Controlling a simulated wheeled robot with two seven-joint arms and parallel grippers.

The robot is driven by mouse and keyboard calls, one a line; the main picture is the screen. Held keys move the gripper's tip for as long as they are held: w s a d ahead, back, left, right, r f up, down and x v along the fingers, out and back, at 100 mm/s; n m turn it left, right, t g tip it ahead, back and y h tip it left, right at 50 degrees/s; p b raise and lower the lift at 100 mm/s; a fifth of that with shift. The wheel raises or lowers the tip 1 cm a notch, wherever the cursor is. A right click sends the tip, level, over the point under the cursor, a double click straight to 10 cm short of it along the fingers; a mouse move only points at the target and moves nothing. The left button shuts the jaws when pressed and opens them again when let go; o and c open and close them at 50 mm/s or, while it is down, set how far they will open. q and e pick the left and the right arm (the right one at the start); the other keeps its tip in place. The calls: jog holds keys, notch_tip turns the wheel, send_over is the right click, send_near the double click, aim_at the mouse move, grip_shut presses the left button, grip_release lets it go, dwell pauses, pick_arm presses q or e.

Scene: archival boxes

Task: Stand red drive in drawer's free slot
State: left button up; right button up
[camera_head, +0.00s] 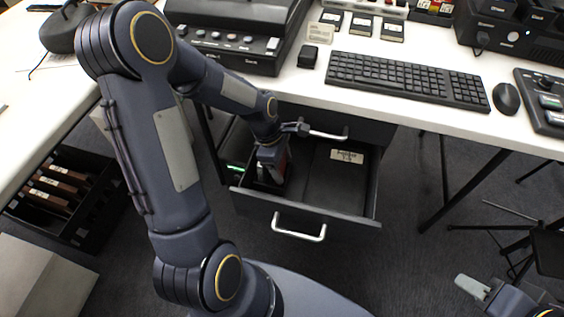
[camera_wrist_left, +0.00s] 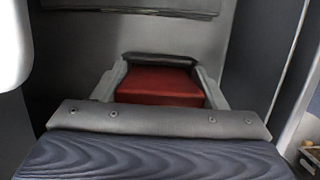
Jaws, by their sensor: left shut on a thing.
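The red drive (camera_head: 283,167) is inside the open drawer (camera_head: 318,208), toward its left side, and looks roughly upright. My left gripper (camera_head: 274,157) reaches down into the drawer and is shut on it. In the left wrist view the red drive (camera_wrist_left: 160,86) sits between the two fingers of my left gripper (camera_wrist_left: 160,92), with grey surfaces around it. My arm and gripper hide much of the drawer's left part, so I cannot tell whether the drive touches the bottom. The free slot is not clearly visible. My right gripper (camera_head: 473,287) is at the lower right, away from the drawer, its jaws unclear.
The drawer handle (camera_head: 299,230) faces front. The white desk (camera_head: 300,88) above carries a keyboard (camera_head: 405,80) and mouse (camera_head: 506,98). A black crate (camera_head: 92,232) stands on the floor at left.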

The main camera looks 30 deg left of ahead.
pick_arm(q)
jog(key=shift+f, duration=0.3)
jog(key=o, duration=1.2)
jog(key=shift+c, duration=0.2)
jog(key=shift+r, duration=0.1)
jog(key=p+v, duration=0.2)
jog(key=v, duration=0.5)
jog(key=shift+r, duration=0.35)
jog(key=s+d+r+m+t, duration=0.3)
jog(key=s+r+m, duration=0.45)
jog(key=m, duration=0.25)
jog(key=s+d+r+m+t, duration=0.25)
jog(key=s+r+m, duration=0.35)
jog(key=s+m, duration=0.3)
notch_tip(320, 180, up, 23)
jog(key=p, duration=2.3)
jog(key=shift+f+g+h+p, duration=0.2)
jog(key=shift+g+h+p, duration=0.1)
jog(key=shift+g, duration=0.05)
